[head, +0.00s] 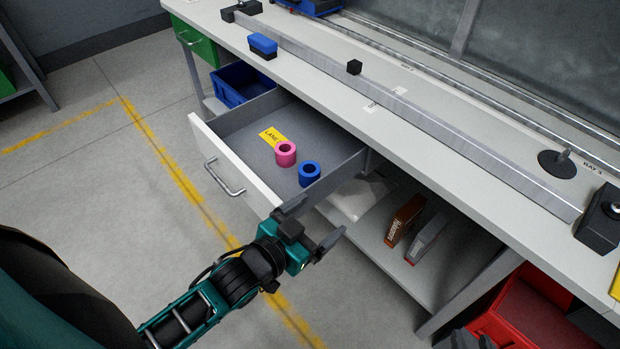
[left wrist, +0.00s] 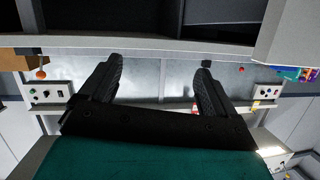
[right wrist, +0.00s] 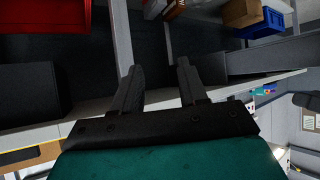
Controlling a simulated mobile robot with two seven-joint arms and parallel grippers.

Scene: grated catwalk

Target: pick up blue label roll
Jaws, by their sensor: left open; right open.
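The blue label roll (head: 308,181) stands on end in the open drawer (head: 240,158), near the drawer's right side wall, with its round hole facing up. A pink roll (head: 286,160) stands just behind and to the left of it. My left gripper (head: 314,223) is open and empty outside the drawer, in front and to the right of the blue roll and apart from it. Its spread fingers also show in the left wrist view (left wrist: 162,66), where no roll is visible. My right gripper (right wrist: 158,66) is open and empty in the right wrist view, with no roll near it.
A yellow label (head: 272,137) lies in the drawer behind the pink roll. The drawer front has a metal handle (head: 224,178). The workbench top (head: 330,75) overhangs the drawer's back. Boxes (head: 404,220) stand on the lower shelf. A red bin (head: 520,312) is at the lower right.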

